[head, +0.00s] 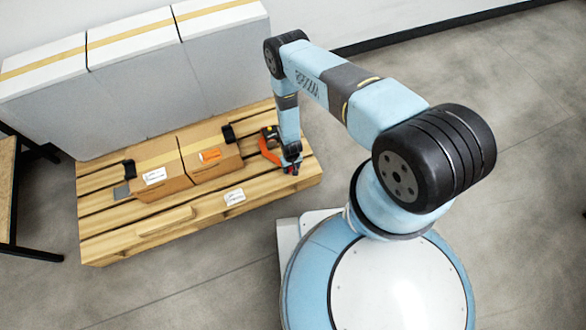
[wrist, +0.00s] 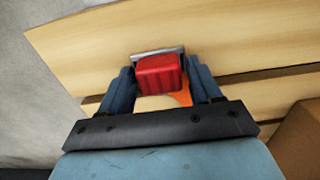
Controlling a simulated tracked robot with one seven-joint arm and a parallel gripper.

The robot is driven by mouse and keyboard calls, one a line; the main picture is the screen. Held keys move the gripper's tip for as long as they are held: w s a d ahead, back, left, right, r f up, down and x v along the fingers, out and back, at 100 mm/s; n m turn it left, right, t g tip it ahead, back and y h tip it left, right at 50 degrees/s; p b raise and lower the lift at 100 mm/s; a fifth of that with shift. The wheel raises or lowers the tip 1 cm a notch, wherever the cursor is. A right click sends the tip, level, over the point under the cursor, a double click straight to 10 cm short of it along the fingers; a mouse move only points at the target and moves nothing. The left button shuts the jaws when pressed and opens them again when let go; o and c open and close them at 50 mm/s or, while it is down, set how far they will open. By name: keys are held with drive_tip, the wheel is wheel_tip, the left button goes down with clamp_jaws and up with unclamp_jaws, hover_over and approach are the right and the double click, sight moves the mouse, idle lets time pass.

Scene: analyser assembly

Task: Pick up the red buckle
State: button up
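The red buckle (wrist: 160,72) shows in the wrist view, with ribbed red faces and a grey metal edge behind it. It is at the pale wooden pallet (wrist: 95,50), between the two blue fingers of my gripper (wrist: 160,68). The fingers are spread, one on each side of the buckle, with only narrow gaps showing; I cannot tell whether either touches it. In the head view my gripper (head: 291,160) is low at the right end of the pallet, largely hiding the buckle.
An orange, curved piece (head: 269,151) lies left of my gripper. Two cardboard boxes (head: 158,178) (head: 211,160) stand on the pallet to the left. Large grey boxes (head: 145,85) stand behind it. A table (head: 8,190) is at the far left. The floor on the right is clear.

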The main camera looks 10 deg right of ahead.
drive_tip(key=c, duration=0.4)
